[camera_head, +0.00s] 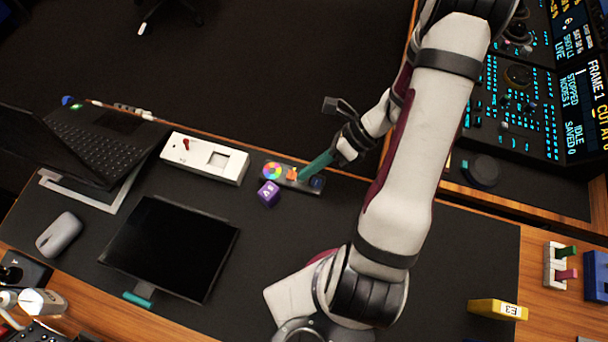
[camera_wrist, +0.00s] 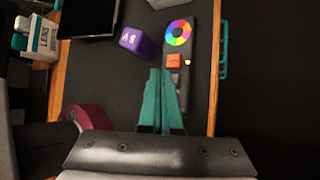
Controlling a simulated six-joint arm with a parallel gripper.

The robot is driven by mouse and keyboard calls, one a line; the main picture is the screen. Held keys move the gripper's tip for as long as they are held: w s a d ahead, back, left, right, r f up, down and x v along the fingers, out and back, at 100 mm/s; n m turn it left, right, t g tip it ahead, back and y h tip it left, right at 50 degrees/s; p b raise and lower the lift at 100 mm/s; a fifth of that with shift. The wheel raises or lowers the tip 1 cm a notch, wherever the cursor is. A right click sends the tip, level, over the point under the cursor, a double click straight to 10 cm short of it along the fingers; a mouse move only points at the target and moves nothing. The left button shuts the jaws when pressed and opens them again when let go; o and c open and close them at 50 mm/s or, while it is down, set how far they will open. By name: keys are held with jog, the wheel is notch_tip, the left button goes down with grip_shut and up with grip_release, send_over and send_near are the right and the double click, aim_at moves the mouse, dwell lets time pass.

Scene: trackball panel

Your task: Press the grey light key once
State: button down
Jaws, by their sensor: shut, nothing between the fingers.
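The trackball panel (camera_head: 281,179) is a narrow dark grey strip; it also shows in the wrist view (camera_wrist: 202,70). It carries a rainbow colour wheel (camera_wrist: 178,32), an orange key (camera_wrist: 174,61) and a small glowing lamp (camera_wrist: 187,62) beside that key. A dark blue round part (camera_head: 316,182) sits at its right end in the head view. I cannot clearly pick out the grey light key; my fingers cover part of the panel. My gripper (camera_head: 303,177) has teal fingers, shut and empty. In the wrist view its tips (camera_wrist: 161,72) are just below the orange key; contact cannot be told.
A purple lettered cube (camera_head: 268,193) lies close beside the panel. A white box (camera_head: 205,158) with a red switch stands to the left. A black tablet (camera_head: 170,247), a laptop (camera_head: 92,145) and a mouse (camera_head: 59,235) are further left. The desk's wooden edge runs behind the panel.

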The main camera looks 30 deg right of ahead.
jog(key=shift+f, duration=0.1)
dwell(0.7)
jog(key=shift+f, duration=0.35)
jog(key=shift+f, duration=0.4)
dwell(0.6)
jog(key=shift+r, duration=0.85)
notch_tip(320, 180, up, 5)
dwell(0.4)
dwell(0.6)
